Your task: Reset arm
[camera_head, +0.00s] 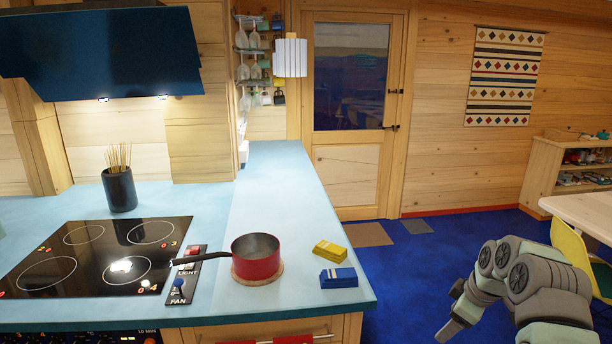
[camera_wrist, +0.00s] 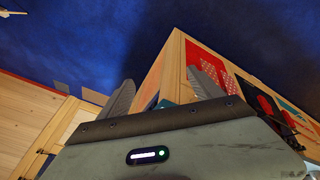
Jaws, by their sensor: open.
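My arm (camera_head: 530,280) is folded at the lower right of the head view, over the blue floor and to the right of the counter. My gripper (camera_wrist: 163,92) shows in the wrist view, with its two grey fingers spread apart and nothing between them. It hangs clear of the counter. The edge and cabinet side of a wooden unit show beyond the fingers, with red cloth on it.
A red pan (camera_head: 256,262) sits on a round wooden mat on the blue counter, beside a yellow box (camera_head: 330,251) and a blue box (camera_head: 338,278). A cooktop (camera_head: 100,255) lies left. A yellow chair (camera_head: 569,242) and a table (camera_head: 590,212) stand right.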

